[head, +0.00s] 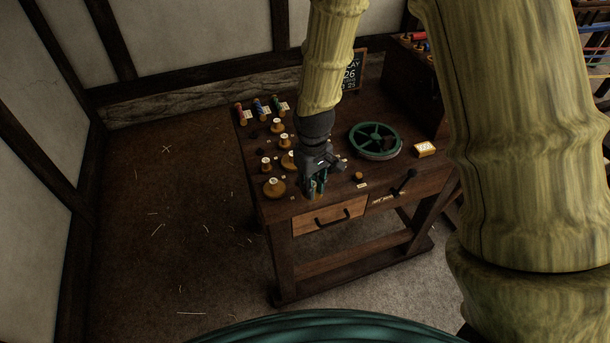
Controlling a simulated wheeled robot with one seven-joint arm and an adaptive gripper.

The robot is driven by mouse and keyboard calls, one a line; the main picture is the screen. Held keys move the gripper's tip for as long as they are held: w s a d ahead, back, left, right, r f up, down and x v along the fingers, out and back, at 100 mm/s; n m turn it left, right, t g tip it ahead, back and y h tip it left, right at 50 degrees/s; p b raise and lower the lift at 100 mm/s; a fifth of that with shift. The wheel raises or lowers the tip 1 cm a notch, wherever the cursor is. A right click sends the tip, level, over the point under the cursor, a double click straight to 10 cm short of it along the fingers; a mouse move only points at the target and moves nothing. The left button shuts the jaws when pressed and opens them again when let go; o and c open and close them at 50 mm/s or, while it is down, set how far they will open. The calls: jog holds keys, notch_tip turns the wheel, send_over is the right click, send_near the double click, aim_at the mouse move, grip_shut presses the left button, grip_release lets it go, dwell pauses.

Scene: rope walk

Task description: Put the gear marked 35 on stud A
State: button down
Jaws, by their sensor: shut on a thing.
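My gripper (316,188) points down over the front part of the dark wooden bench (330,207). It is shut on a small yellow-brown thing (318,194), mostly hidden by the fingers; I cannot tell whether it is the gear marked 35. Several round wooden pieces with pale tops, which look like gears, stand to the left, among them a wide one (274,188) at the front left, a smaller one (266,164) and one partly behind my gripper (288,161). Their markings are too small to read. I cannot make out which stud is A.
A green spoked wheel (375,153) lies right of my gripper. A small knob (358,176), a pale box (425,149) and a dark lever (405,182) are near it. Coloured spools (240,114) stand back left. A chalkboard (352,72) stands behind. A drawer (330,217) is in front.

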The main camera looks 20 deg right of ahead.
jog(key=s+r+p, duration=0.2)
jog(key=s+r, duration=0.2)
jog(key=s, duration=0.4)
jog(key=shift+r+p, duration=0.4)
dwell(0.5)
jog(key=shift+w+f, duration=0.1)
dwell(0.4)
